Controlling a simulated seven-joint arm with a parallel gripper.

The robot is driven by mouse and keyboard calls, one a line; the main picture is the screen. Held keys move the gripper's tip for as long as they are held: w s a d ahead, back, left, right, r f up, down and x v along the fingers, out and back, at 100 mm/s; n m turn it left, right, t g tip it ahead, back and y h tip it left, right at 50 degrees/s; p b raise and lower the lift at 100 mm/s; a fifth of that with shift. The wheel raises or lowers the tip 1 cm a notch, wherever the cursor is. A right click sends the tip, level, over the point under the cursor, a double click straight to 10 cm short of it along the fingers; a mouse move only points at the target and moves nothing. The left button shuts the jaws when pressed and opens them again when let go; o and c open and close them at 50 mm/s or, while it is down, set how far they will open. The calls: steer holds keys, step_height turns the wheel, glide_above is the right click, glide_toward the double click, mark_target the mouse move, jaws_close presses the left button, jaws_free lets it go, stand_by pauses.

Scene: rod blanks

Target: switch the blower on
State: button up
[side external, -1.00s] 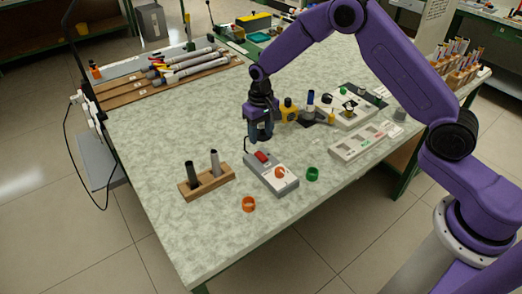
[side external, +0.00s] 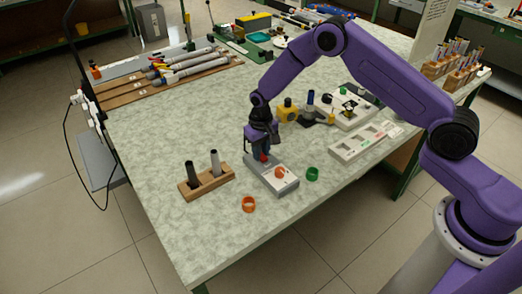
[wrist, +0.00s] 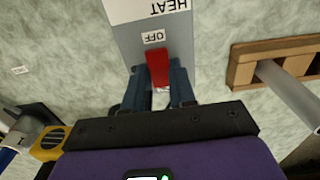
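The blower's control box (side external: 283,186) is a grey unit on the bench, with an orange knob (side external: 280,172) at its near end. Its red switch (wrist: 158,68) shows in the wrist view beside an "OFF" label (wrist: 153,37) and below "HEAT" lettering (wrist: 167,6). My gripper (side external: 262,158) points down at the box's far end, over the switch. In the wrist view its two fingers (wrist: 159,88) are apart, one on each side of the red switch. I cannot tell whether they touch it. Part of a pale label between the fingers is partly hidden.
A wooden rack (side external: 207,183) with two upright rods stands left of the box. An orange ring (side external: 249,204) and a green ring (side external: 312,174) lie nearby. A yellow item (side external: 288,111) stands behind the gripper. A pale tray (side external: 362,142) lies to the right. The front-left bench is clear.

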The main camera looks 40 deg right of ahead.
jaws_close()
steer(key=shift+w+g, duration=0.2)
steer(key=shift+g, duration=0.45)
steer(key=shift+w+g, duration=0.2)
steer(key=shift+g, duration=0.45)
steer(key=o, duration=0.8)
jaws_free()
steer(key=v, duration=1.7)
steer(key=shift+r, duration=0.15)
